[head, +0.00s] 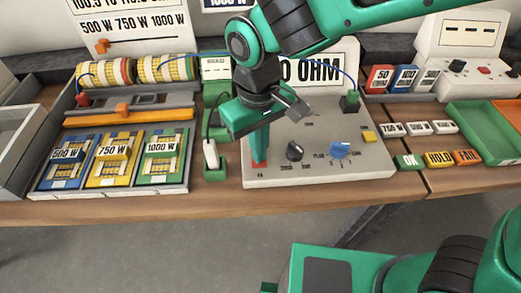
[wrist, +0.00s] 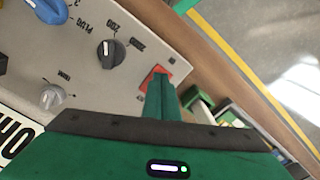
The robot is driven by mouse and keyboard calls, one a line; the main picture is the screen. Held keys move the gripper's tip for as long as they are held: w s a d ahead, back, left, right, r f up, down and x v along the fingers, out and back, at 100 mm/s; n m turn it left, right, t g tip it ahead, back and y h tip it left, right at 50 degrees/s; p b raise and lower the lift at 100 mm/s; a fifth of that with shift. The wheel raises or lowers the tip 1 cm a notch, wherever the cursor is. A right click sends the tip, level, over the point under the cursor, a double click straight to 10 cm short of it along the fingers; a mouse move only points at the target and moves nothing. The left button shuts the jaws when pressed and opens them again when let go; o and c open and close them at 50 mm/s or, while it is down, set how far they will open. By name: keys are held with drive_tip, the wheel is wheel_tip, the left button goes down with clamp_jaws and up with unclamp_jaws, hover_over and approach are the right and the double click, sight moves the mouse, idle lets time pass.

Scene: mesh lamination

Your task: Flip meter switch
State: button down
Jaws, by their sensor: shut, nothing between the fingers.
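The grey meter (head: 318,174) stands on the bench with an "OHM" sign behind it. Its red switch (head: 260,165) is at the front left corner of the top panel. My gripper (head: 259,157) is shut and empty, pointing down with its fingertips at the red switch. In the wrist view, the closed green fingers (wrist: 159,88) cover part of the red switch (wrist: 156,71); touching seems likely but cannot be told for sure. Which way the switch is set is hidden. A black knob (head: 294,150) and a blue knob (head: 339,148) sit to its right.
A white probe in a green holder (head: 214,172) stands close left of the meter. Left of it is a tray with wattage-marked mats (head: 113,152). Small label blocks (head: 437,159) and a green tray (head: 480,130) lie to the right.

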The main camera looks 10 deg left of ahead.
wheel_tip(320, 180, up, 7)
drive_tip(key=shift+f, duration=0.2)
idle(0.6)
idle(0.4)
